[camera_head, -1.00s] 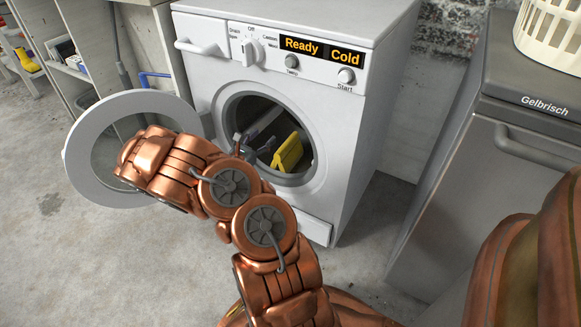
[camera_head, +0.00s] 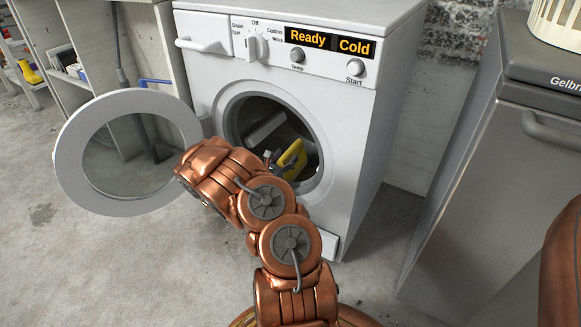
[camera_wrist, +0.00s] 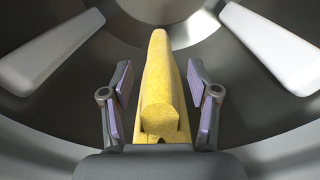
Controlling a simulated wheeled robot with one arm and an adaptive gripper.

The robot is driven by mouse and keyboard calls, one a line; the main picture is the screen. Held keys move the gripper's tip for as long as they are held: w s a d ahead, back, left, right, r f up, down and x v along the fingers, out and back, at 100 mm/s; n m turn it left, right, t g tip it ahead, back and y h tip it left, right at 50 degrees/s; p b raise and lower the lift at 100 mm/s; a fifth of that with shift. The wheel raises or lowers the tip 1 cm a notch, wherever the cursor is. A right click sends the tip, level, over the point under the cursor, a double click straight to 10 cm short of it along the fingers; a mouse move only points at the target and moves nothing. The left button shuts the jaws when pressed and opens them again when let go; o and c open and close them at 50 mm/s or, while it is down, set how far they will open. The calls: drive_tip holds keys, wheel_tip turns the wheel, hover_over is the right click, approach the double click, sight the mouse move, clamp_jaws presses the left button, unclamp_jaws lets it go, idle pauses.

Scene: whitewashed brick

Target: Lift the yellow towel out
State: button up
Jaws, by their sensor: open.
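The yellow towel (camera_wrist: 160,85) lies folded in the drum of the washing machine (camera_head: 350,110). In the wrist view it runs lengthwise between the two purple-padded fingers of my gripper (camera_wrist: 160,105). The gripper is open, with a gap on each side of the towel. In the head view the towel (camera_head: 293,158) shows through the round opening. My arm reaches to that opening and hides most of the gripper and part of the towel. The machine's round door (camera_head: 72,150) stands wide open to the left.
Pale paddles (camera_wrist: 45,55) and (camera_wrist: 272,45) stick out from the drum wall on both sides of the gripper. A grey cabinet (camera_head: 470,170) stands to the right with a white basket (camera_head: 556,25) on top. Shelves (camera_head: 60,60) stand at the left. The concrete floor at the left front is clear.

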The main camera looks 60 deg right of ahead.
sight(297, 148)
drive_tip(key=shift+w+d+b, duration=0.1)
drive_tip(key=shift+d+b, duration=0.35)
drive_tip(key=shift+d, duration=0.85)
clamp_jaws()
